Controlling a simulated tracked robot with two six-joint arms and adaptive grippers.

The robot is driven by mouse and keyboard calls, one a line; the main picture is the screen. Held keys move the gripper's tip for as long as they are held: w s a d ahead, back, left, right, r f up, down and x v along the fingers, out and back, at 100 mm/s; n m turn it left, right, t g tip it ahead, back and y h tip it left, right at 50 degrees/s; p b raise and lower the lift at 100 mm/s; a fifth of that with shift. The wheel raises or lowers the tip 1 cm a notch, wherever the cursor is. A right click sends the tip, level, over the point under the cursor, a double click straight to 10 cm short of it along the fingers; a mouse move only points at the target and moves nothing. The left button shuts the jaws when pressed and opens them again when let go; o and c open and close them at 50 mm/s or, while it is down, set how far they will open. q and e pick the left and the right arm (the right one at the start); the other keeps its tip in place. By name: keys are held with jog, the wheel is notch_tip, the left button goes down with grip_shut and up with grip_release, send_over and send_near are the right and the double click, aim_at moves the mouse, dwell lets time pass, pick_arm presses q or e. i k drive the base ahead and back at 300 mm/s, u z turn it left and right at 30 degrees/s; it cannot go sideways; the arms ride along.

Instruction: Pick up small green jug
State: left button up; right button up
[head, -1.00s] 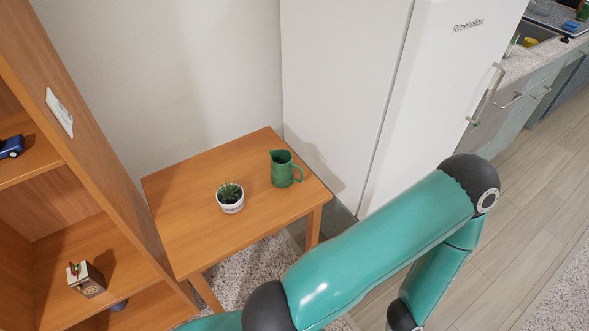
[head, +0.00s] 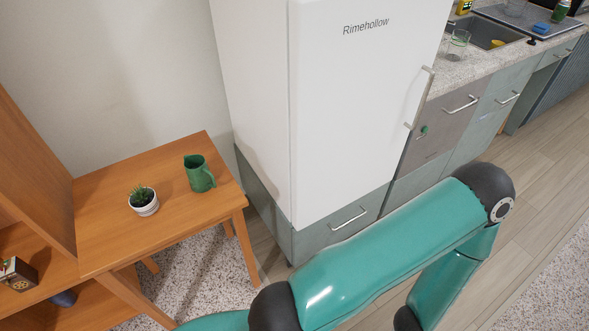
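The small green jug (head: 197,175) stands upright on the right part of a small wooden table (head: 108,232), in the left half of the head view. Its handle points to the right and toward me. Nothing touches it. One of my arms, teal with dark joints, crosses the lower right of the view, apart from the table and the jug. Neither gripper shows in the view.
A potted cactus (head: 143,200) stands left of the jug on the table. A wooden shelf unit (head: 33,170) is at the left. A white fridge (head: 345,110) and a counter with a sink (head: 490,34) stand to the right. Open floor (head: 540,200) lies at the right.

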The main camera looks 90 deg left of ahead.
aim_at(201, 179)
jog(key=z, duration=0.1)
jog(key=i, duration=1.1)
jog(key=u, duration=1.4)
jog(key=i, duration=0.2)
jog(key=u, duration=2.05)
jog(key=k, duration=0.55)
jog(key=u, duration=0.3)
jog(key=i, duration=1.55)
jog(key=z, duration=0.35)
